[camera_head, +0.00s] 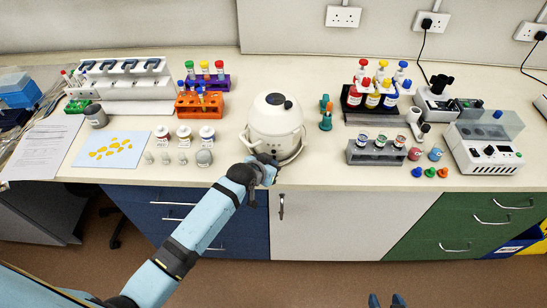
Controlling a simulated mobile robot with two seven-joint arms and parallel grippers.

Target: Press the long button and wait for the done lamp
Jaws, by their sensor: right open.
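A white round machine (274,118) with a domed lid and a dark knob on top stands at the middle of the bench. I take its front to hold the controls, but I cannot make out the long button or a done lamp. My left gripper (268,163) is at the front lower edge of this machine, close to or touching it. Its fingers are too small and covered to tell whether they are open or shut. My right gripper (386,301) shows only its two fingertips at the bottom edge, apart and empty, well in front of the bench.
Orange (200,104) and purple racks with tubes stand left of the machine. A grey rack (376,153) with jars and a white box device (484,148) stand to the right. Small bottles sit at the front left. The bench front (325,178) right of the machine is clear.

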